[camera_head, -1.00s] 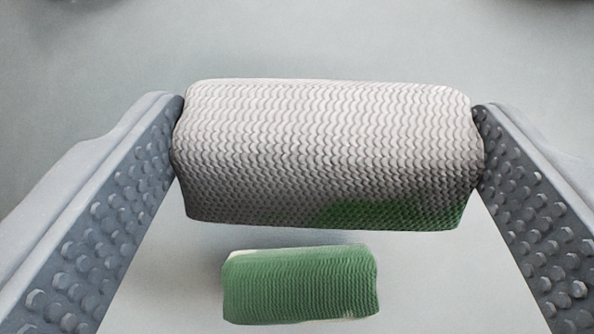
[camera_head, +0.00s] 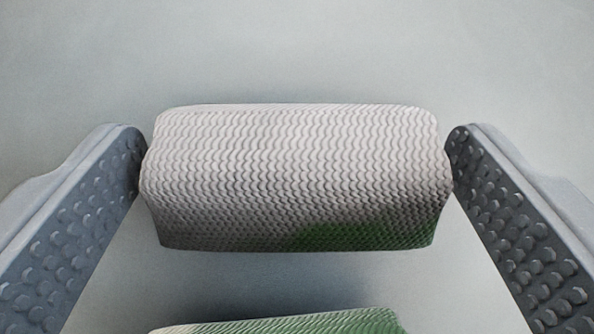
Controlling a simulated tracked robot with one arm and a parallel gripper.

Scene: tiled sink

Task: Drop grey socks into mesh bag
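The grey socks (camera_head: 295,170) are a rolled, knitted light-grey bundle lying crosswise in the middle of the view. A green patch shows at their lower right. My gripper (camera_head: 297,170) is shut on the grey socks, with one studded grey finger touching each end of the roll. A green knitted roll (camera_head: 290,324) shows below the grey socks, cut off by the bottom edge. The two rolls are apart in the picture. No mesh bag is in view.
A plain, pale grey surface (camera_head: 300,50) fills the background and is clear above the grey socks. A soft shadow lies between the two rolls.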

